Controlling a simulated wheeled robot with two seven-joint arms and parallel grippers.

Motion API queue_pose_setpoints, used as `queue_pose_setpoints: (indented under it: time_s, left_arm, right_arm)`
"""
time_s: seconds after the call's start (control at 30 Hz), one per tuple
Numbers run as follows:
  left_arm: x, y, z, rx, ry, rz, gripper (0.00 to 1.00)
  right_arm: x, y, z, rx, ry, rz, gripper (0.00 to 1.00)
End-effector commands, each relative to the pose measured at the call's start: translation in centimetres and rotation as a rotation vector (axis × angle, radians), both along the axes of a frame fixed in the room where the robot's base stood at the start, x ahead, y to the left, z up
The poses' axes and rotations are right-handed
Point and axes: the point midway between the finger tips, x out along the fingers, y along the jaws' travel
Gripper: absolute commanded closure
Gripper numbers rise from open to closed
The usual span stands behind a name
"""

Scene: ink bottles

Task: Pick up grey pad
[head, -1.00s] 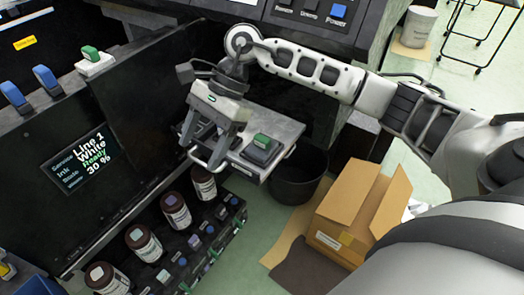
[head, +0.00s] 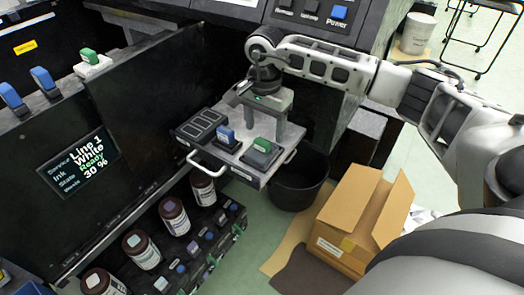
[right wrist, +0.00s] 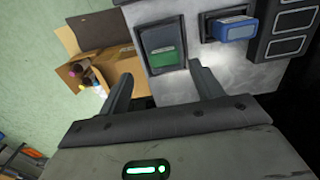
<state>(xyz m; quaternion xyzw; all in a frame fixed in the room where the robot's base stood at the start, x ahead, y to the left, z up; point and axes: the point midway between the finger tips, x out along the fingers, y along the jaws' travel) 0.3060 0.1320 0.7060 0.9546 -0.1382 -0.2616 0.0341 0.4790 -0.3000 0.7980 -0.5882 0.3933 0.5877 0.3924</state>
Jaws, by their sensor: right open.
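A dark grey pad (head: 268,160) with a green block on top lies on the grey metal tray (head: 237,172), near the tray's right corner. I cannot tell for certain that this is the grey pad meant. In the right wrist view the pad (right wrist: 150,60) lies just beyond my open fingers, roughly between their tips. My right gripper (head: 266,120) is above the back of the tray; it is open and empty in the right wrist view (right wrist: 160,78). A blue-topped block (head: 225,136) stands left of the pad. My left gripper is not in view.
A black slotted holder (head: 201,125) sits on the tray's left end. Ink bottles (head: 173,215) stand in a row below. A black bin (head: 300,185) and an open cardboard box (head: 350,215) are right of the tray. A dark machine panel (head: 140,125) bounds the left.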

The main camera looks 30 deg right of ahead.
Motion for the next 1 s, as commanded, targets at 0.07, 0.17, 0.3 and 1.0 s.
queue_pose_setpoints:
  time_s: [0.07,0.17,0.3,1.0]
  left_arm:
    - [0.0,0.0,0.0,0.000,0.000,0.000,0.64]
    - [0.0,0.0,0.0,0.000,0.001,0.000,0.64]
    - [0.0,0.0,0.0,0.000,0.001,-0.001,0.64]
    - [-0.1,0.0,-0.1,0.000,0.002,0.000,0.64]
  right_arm:
    - [0.1,0.1,-0.5,0.001,0.000,0.001,0.35]
    - [0.3,0.2,-1.8,0.001,0.005,0.000,0.35]
    - [0.6,0.3,-4.0,0.002,0.004,0.000,0.35]
    - [0.7,0.2,-5.3,0.001,-0.001,0.000,0.84]
